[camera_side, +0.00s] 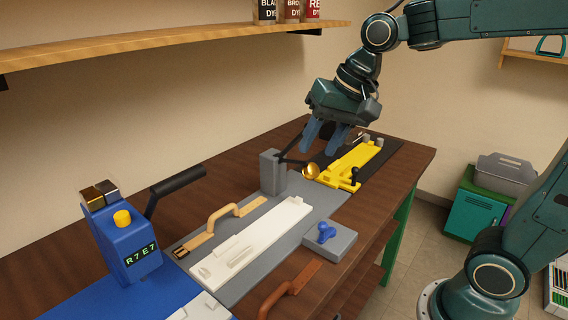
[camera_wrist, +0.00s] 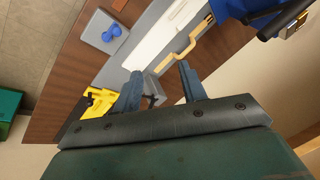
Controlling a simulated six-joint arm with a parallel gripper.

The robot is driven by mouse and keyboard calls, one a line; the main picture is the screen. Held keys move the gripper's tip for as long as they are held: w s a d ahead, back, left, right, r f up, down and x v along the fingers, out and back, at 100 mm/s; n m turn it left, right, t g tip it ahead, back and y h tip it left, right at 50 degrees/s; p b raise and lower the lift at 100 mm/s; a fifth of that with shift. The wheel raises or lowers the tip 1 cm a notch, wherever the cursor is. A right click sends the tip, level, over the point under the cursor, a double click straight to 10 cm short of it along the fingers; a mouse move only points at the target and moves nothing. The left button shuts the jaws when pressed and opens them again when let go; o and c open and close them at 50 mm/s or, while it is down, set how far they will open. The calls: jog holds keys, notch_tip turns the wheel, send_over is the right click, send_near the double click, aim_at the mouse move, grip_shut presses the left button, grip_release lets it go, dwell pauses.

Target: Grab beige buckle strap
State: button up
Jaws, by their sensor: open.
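The beige buckle strap (camera_side: 235,219) lies on the grey mat beside a long white plate. Its middle arches up like a handle, and a dark metal buckle (camera_side: 181,252) sits at its near left end. The strap also shows in the wrist view (camera_wrist: 187,45), beyond my fingertips. My gripper (camera_side: 323,143) is open and empty. It hangs above the far part of the bench, near the yellow fixture and well apart from the strap. Both fingers show in the wrist view (camera_wrist: 159,74), spread with nothing between them.
A grey post (camera_side: 272,173) with a dark arm and brass cup stands between my gripper and the strap. The yellow fixture (camera_side: 352,163) is below. A blue press (camera_side: 130,240) with a black lever stands left. The white plate (camera_side: 250,242) and a grey block with blue knob (camera_side: 328,240) lie right.

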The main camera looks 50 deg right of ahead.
jog(key=w+f+m+g+y, duration=0.1)
jog(key=w+f+m, duration=0.15)
jog(key=w, duration=0.45)
jog(key=w+f+m+y, duration=0.1)
jog(key=w+f+m, duration=0.15)
jog(key=w, duration=0.35)
jog(key=m+g+y, duration=0.1)
jog(key=m, duration=0.5)
send_near(226, 207)
jog(key=shift+x, duration=2.95)
jog(key=shift+x, duration=2.55)
grip_shut()
